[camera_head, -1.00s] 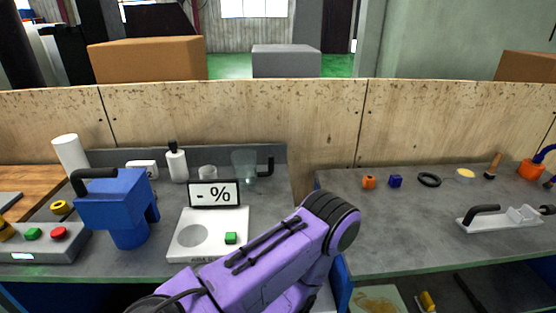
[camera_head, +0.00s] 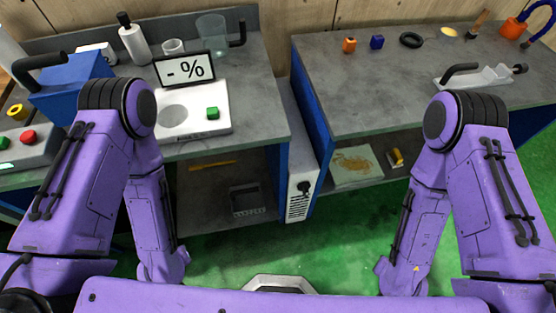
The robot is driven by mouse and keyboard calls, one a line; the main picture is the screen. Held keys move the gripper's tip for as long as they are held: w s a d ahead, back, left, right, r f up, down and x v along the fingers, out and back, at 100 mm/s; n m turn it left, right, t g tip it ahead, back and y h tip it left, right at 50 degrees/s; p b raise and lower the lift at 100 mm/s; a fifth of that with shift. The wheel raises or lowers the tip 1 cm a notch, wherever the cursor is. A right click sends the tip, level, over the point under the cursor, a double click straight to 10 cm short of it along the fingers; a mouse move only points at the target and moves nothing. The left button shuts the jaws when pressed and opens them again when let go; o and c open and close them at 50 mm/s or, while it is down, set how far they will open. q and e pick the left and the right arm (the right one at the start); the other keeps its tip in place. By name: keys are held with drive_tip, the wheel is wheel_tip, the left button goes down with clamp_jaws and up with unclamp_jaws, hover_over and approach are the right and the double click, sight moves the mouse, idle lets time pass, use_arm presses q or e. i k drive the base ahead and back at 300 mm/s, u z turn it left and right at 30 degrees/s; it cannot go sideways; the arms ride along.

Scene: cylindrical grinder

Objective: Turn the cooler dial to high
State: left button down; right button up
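A narrow white unit, which looks like the cooler (camera_head: 300,155), stands in the gap between the two workbenches. A small round black dial (camera_head: 304,187) is on its front face, above a slotted vent. The dial's markings and setting are too small to read. Both of my purple arms hang down, one on each side of the white unit and apart from it. My grippers are out of view below the picture or behind my body.
The right bench (camera_head: 350,85) holds small parts and a white fixture (camera_head: 478,76). Green floor (camera_head: 270,245) in front is clear.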

sight(304, 186)
drive_tip(key=u, duration=1.9)
drive_tip(key=k, duration=1.05)
drive_tip(key=z, duration=2.45)
